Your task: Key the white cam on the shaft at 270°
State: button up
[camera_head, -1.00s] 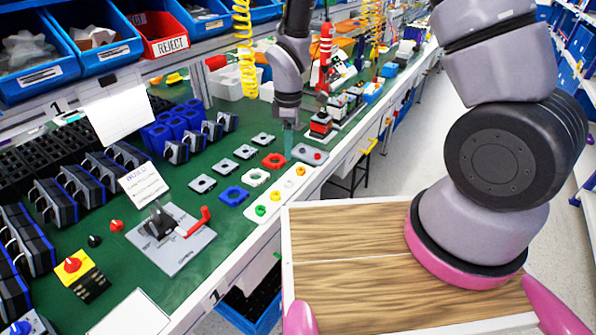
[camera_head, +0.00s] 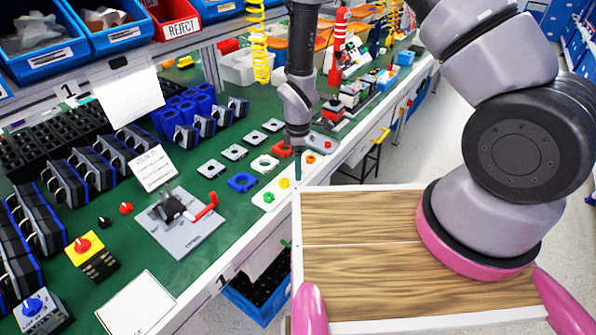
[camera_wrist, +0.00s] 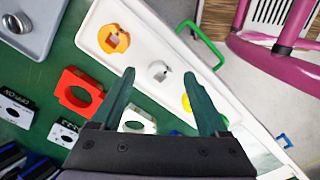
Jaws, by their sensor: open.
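A small white round piece (camera_wrist: 158,70), which looks like the white cam, lies on a white tray (camera_wrist: 140,87) between an orange piece (camera_wrist: 112,40) and a yellow one (camera_wrist: 187,104). My gripper (camera_wrist: 159,75) is open and empty, its two teal fingertips on either side of the white piece in the wrist view; the height gap cannot be judged. In the head view my gripper (camera_head: 298,170) is over the tray at the bench edge, hiding the piece. A fixture with a black block (camera_head: 171,207) and red crank handle (camera_head: 206,207) stands on a grey plate (camera_head: 187,238); its shaft is unclear.
Larger red (camera_head: 283,149), white (camera_head: 265,164) and blue (camera_head: 242,182) rings lie beside the tray. A yellow box with a red knob (camera_head: 82,245) stands near the front left. Green bench is bare between the rings and fixture.

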jog(key=shift+f, duration=0.1)
grip_shut()
